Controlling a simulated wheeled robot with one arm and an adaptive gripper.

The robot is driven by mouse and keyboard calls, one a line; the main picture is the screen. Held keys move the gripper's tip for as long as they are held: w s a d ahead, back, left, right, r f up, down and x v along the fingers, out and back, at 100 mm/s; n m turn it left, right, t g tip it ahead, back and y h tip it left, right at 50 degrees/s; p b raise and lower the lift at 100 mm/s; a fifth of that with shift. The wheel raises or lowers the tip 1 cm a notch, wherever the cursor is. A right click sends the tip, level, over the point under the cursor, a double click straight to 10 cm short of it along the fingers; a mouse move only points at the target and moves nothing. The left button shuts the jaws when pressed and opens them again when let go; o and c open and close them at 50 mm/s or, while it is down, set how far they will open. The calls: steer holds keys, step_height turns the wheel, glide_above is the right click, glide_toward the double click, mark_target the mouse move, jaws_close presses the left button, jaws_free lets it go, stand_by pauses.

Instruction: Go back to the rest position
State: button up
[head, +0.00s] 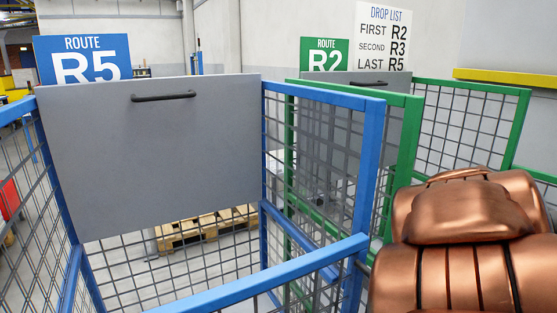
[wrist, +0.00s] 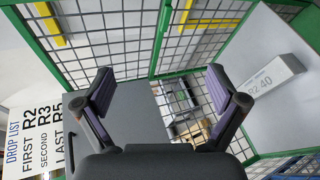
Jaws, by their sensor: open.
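My gripper (wrist: 160,88) shows in the wrist view with its two dark, purple-padded fingers spread wide. Nothing is between the fingers. Behind them are green-framed mesh (wrist: 110,35) and a grey panel (wrist: 133,112). The gripper touches nothing that I can see. My gripper's fingers do not show in the head view. My copper-coloured arm fills the lower right there, in front of the green cage (head: 470,89).
A blue cage (head: 318,90) with a grey handled panel (head: 150,160) stands in front, below the R5 sign (head: 83,60). The R2 sign (head: 324,54) and drop list (head: 383,38) are behind. A wooden pallet (head: 207,228) shows through the mesh. A grey block marked R2.40 (wrist: 268,82) shows at right.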

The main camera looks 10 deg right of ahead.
steer(key=s+a+f+m+g+y+p, duration=0.2)
steer(key=s+a+m+g+y+p, duration=0.1)
steer(key=s+a, duration=0.6)
steer(key=s+a+f+m+g+y+p, duration=0.3)
steer(key=s+a, duration=0.6)
steer(key=a, duration=0.5)
steer(key=s+a+f+m+g+y+p, duration=0.2)
steer(key=s+a+g+y+p, duration=0.2)
steer(key=s+a, duration=0.5)
steer(key=a+p, duration=0.2)
steer(key=shift+a+f+m+y, duration=0.35)
steer(key=shift+f+m+y, duration=0.05)
